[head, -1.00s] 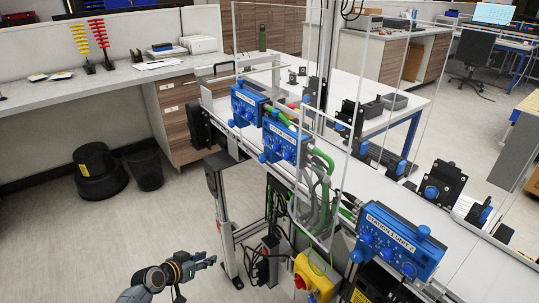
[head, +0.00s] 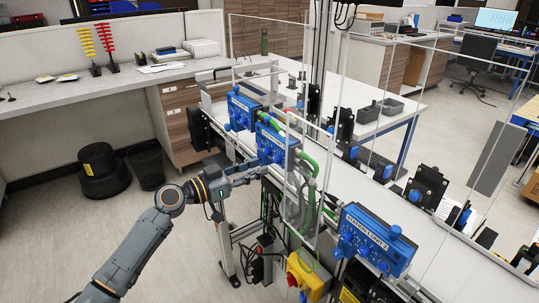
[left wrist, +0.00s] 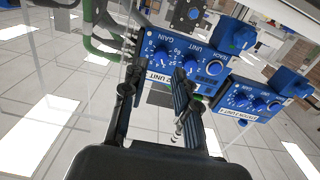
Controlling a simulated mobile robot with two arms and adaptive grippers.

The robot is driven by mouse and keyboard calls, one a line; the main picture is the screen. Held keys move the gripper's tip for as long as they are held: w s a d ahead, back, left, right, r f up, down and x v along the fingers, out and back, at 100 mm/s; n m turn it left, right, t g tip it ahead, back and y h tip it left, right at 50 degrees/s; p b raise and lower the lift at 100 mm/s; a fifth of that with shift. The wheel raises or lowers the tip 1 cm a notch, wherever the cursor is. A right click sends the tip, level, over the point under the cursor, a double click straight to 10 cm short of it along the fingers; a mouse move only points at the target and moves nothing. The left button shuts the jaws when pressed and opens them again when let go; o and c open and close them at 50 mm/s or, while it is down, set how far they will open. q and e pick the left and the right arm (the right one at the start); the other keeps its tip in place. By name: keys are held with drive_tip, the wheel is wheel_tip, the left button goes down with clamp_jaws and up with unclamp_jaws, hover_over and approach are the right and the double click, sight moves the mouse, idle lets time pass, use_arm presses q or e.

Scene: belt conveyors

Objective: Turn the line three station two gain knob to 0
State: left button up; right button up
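Three blue control boxes stand along the conveyor in the head view: a far one (head: 243,108), a middle one (head: 276,141) and a near one (head: 372,238), its white label only partly legible. My left gripper (head: 262,171) is just in front of the middle box. In the left wrist view a blue box has a knob marked GAIN (left wrist: 160,55) and a second knob (left wrist: 190,64) beside it. My left gripper (left wrist: 156,72) is open around the area of the GAIN knob, apparently not closed on it. A second blue box (left wrist: 238,96) is at the right. My right gripper is not in view.
Clear upright panels and green and grey cables (head: 309,180) stand right of the gripper. A yellow box with a red knob (head: 307,275) is below. The conveyor (head: 340,185) runs behind the boxes. Open floor lies at the left.

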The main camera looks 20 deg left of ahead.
sight(274, 161)
use_arm(q)
drive_tip(key=p+x, duration=0.1)
drive_tip(key=x, duration=0.3)
drive_tip(key=shift+w, duration=0.15)
drive_tip(key=shift+w+d, duration=0.35)
drive_tip(key=shift+f, duration=0.1)
drive_tip(key=c, duration=0.6)
clamp_jaws()
